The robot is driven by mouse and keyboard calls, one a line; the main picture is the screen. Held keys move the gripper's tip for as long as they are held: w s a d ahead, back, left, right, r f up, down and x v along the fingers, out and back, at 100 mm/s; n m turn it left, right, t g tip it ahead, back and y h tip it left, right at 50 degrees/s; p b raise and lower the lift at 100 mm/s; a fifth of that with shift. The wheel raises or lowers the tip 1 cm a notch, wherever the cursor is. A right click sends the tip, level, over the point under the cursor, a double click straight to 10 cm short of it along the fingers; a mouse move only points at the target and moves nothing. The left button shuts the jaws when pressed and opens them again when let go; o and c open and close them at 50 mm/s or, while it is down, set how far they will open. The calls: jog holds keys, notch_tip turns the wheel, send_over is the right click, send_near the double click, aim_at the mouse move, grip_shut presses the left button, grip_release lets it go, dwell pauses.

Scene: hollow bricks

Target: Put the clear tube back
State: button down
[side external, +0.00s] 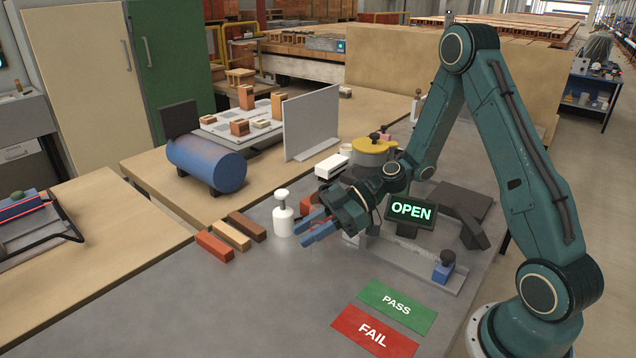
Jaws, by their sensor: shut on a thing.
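My gripper (305,231) has blue fingers pointing left, held low over the grey table. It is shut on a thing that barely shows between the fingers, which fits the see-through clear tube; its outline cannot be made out. I cannot pick out a clear tube anywhere else in view. The fingertips are close to the right of a white bottle with a round knob (283,215) in the picture; whether they touch it cannot be told.
Several bricks (231,235) lie left of the bottle. Behind my gripper are a sign reading OPEN (411,211) and a yellow-topped device (370,146). Green PASS (397,306) and red FAIL (374,332) pads lie in front. The front left of the grey table is clear.

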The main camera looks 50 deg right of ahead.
jog(key=shift+f, duration=1.9)
jog(key=shift+f, duration=0.1)
jog(key=c, duration=1.1)
grip_release()
jog(key=shift+c, duration=0.2)
jog(key=v, duration=1.2)
jog(key=shift+s, duration=0.1)
